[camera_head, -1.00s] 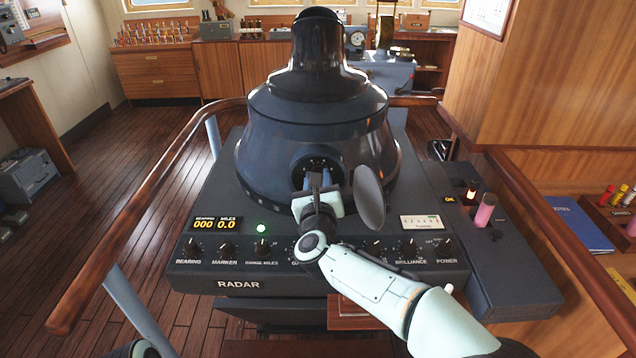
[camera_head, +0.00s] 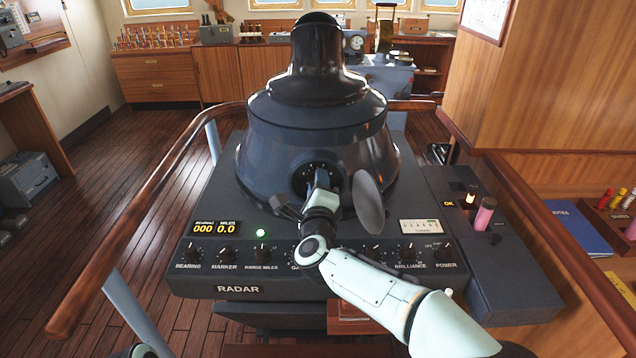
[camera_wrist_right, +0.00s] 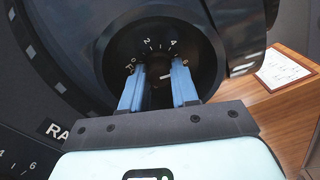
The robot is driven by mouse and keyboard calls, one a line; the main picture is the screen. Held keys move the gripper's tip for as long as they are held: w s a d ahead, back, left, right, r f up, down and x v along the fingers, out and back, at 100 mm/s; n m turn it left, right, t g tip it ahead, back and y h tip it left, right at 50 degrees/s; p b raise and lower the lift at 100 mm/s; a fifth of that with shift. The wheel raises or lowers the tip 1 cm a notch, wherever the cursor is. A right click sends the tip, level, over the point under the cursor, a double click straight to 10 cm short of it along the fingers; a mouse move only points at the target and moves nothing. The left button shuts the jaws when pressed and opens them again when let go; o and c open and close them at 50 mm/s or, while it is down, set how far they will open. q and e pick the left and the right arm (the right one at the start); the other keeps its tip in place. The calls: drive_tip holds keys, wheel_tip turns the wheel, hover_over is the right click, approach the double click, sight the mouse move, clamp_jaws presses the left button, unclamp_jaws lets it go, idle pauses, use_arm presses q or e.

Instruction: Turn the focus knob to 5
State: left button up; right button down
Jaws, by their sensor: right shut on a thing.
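The focus dial, a dark round recess (camera_head: 300,180) with white numbers around it, is in the front of the radar hood (camera_head: 318,130). In the right wrist view its scale (camera_wrist_right: 160,47) shows 0, 2, 4 and a further number at the right. The dark focus knob (camera_wrist_right: 157,73) sits between my blue fingers, with a white line low on it that lies nearly level. My right gripper (camera_wrist_right: 158,84) is shut on the knob, one finger on each side. In the head view my wrist hides most of the knob. My left gripper is not in view.
The radar panel (camera_head: 240,290) has a row of small knobs and a display reading 000 and 0.0 (camera_head: 216,228). A wooden rail (camera_head: 150,205) runs along the left. A pink cylinder (camera_head: 484,214) stands at right.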

drive_tip(key=shift+r+n+p, duration=0.1)
drive_tip(key=shift+n+p, duration=0.2)
drive_tip(key=shift+n, duration=0.9)
drive_tip(key=c, duration=0.8)
unclamp_jaws()
drive_tip(key=shift+c, duration=0.2)
drive_tip(key=s+b, duration=0.2)
drive_tip(key=s, duration=1.1)
drive_tip(key=shift+s+b, duration=0.2)
drive_tip(key=shift+b, duration=0.15)
